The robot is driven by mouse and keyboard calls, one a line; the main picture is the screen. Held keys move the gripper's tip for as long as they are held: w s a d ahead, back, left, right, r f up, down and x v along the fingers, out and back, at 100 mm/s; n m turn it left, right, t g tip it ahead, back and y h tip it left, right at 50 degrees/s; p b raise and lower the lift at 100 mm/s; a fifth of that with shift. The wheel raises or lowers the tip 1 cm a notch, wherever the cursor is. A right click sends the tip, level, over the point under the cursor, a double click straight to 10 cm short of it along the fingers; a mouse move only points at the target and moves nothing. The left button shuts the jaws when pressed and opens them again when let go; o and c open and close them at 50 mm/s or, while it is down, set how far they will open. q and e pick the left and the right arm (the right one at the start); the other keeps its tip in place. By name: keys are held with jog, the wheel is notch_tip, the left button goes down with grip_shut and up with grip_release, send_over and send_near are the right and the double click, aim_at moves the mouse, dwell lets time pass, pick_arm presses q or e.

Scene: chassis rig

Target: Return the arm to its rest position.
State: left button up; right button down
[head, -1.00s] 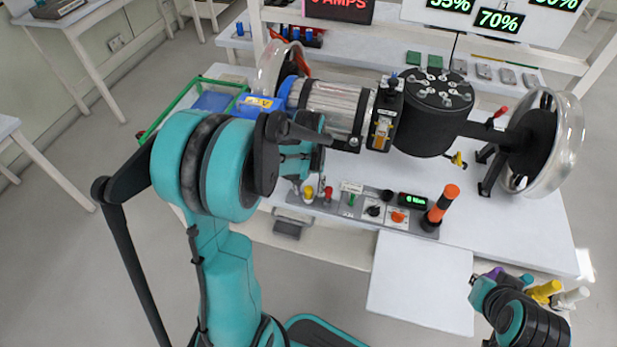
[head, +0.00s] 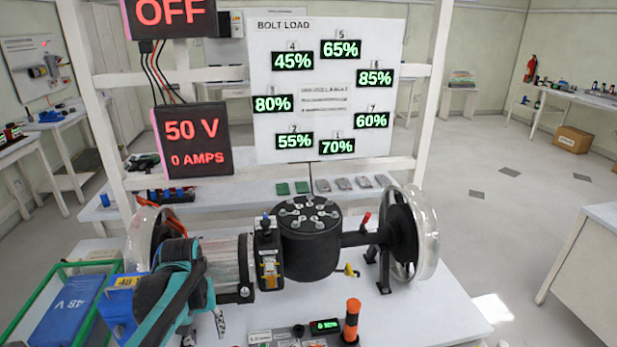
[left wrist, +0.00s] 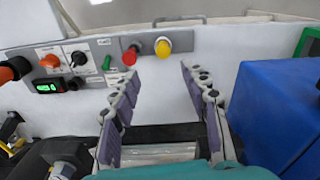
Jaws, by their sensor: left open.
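My left arm (head: 170,295) shows in the head view at the lower left, in front of the left end of the chassis rig. Its gripper is mostly hidden there by the arm or low in the picture. In the left wrist view my left gripper (left wrist: 158,78) is open, with two purple-grey padded fingers apart and nothing between them. Beyond the fingers is the control panel with a red knob (left wrist: 130,55) and a yellow knob (left wrist: 163,47). My right gripper is out of view.
The rig's black hub (head: 310,245) and clear-rimmed wheel (head: 425,235) stand on the white table. A blue battery (head: 70,310) sits in a green-framed tray (head: 20,312) at left. Displays read OFF, 50 V and 0 AMPS.

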pick_arm(q)
jog(key=s+d+r+m+t, duration=0.1)
jog(key=s+d+m+t, duration=0.3)
jog(key=s+d, duration=0.6)
jog(key=t, duration=0.2)
jog(key=shift+s+r+t, duration=0.2)
jog(key=shift+s+t, duration=0.1)
jog(key=shift+t, duration=0.1)
jog(key=shift+o, duration=0.7)
dwell(1.0)
jog(key=shift+a, duration=0.1)
